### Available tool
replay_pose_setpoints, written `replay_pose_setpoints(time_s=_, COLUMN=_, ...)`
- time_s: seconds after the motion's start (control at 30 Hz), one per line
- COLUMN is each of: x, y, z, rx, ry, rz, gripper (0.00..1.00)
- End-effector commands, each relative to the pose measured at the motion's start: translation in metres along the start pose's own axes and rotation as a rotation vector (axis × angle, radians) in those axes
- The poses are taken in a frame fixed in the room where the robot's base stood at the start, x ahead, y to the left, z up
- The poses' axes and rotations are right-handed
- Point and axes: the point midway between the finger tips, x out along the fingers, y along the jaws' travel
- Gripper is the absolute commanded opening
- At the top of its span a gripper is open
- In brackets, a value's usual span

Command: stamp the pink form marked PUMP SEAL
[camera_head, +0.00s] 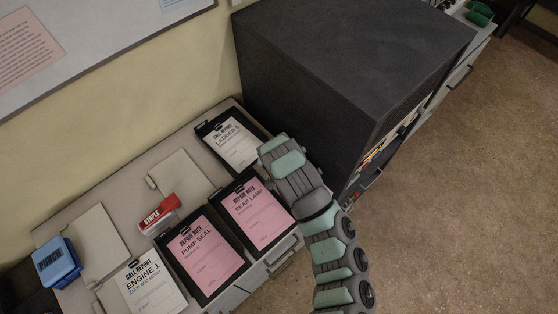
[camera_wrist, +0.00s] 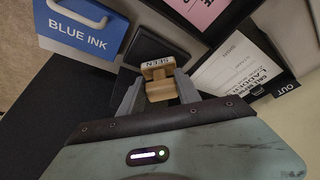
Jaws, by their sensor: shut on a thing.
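The pink form marked PUMP SEAL (camera_head: 203,252) lies on a black board on the desk in the head view, left of the pink REAR LAMP form (camera_head: 257,212). My gripper (camera_wrist: 160,92) is shut on a wooden stamp (camera_wrist: 160,80) labelled SEEN in the wrist view. A flat black square, perhaps an ink pad (camera_wrist: 152,48), lies just beyond the stamp; I cannot tell whether they touch. A blue box marked BLUE INK (camera_wrist: 80,32) is left of it. In the head view my arm hides the jaws and the stamp.
The LADDER 5 call report (camera_head: 235,145) lies on a black tray at the back. The ENGINE 1 report (camera_head: 150,288), a red STAPLE box (camera_head: 158,213) and a blue box (camera_head: 57,263) are on the left. A tall dark cabinet (camera_head: 310,85) stands close behind my arm.

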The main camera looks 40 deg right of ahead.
Motion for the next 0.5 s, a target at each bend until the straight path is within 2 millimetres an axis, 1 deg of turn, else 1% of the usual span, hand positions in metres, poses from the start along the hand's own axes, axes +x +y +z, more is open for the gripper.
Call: replay_pose_setpoints(time_s=0.5, x=0.0061, y=-0.0001, z=0.0025, rx=0.000, ry=0.000, rz=0.000, gripper=0.14)
